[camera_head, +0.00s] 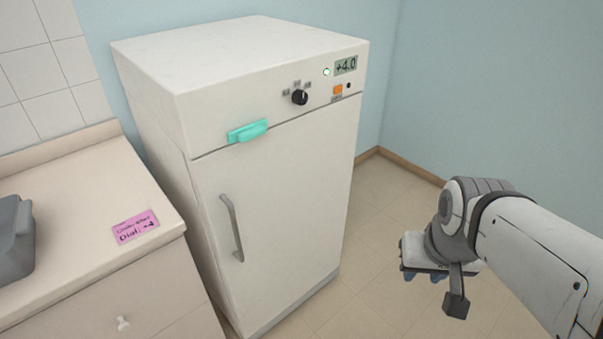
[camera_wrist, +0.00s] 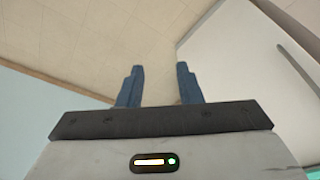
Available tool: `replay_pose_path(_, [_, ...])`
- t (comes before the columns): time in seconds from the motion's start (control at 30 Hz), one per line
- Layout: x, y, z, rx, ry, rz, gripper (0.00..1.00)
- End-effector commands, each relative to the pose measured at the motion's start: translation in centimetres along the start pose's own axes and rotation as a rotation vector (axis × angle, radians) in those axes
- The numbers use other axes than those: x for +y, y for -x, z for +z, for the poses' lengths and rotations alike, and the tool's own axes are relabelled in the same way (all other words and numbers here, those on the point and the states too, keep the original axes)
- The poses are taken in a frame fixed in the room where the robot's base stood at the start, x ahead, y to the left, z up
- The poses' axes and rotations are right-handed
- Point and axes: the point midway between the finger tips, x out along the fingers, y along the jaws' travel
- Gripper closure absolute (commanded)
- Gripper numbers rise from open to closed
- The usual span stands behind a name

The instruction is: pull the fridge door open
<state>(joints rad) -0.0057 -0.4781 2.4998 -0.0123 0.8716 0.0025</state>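The white fridge (camera_head: 170,110) stands in the middle of the head view. Its door (camera_head: 290,190) is shut, with a grey vertical bar handle (camera_head: 231,228) on the left side. A teal latch-like piece (camera_head: 248,131) sits across the seam at the door's top left. My gripper (camera_head: 425,277) is to the right of the fridge, apart from it, pointing down. In the wrist view its two blue fingers (camera_wrist: 158,88) are apart with only floor between them. The wrist view also shows the fridge door (camera_wrist: 240,60) and the handle (camera_wrist: 300,68) at the right.
A counter (camera_head: 70,200) with a pink note (camera_head: 135,227) and a grey container (camera_head: 14,240) stands left of the fridge. The fridge panel has a black dial (camera_head: 299,97) and a "+4.0" display (camera_head: 346,65). The tiled floor (camera_head: 375,215) at the right is clear.

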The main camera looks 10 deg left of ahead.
Motion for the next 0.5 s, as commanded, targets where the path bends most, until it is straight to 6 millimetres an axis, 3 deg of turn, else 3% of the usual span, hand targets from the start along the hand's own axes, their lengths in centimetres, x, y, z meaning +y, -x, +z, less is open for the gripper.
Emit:
replay_pose_path(0.13, [-0.8, -4.4, -3.1, 0.124, 0.055, 0.023, 0.68])
replay_pose_path(0.27, [-3.1, -9.1, -8.1, 0.325, 0.148, 0.022, 0.68])
replay_pose_path(0.37, [-6.2, -12.1, -11.7, 0.49, 0.229, -0.015, 0.68])
replay_pose_path(0.5, [-12.1, -15.5, -15.3, 0.708, 0.349, -0.125, 0.68])
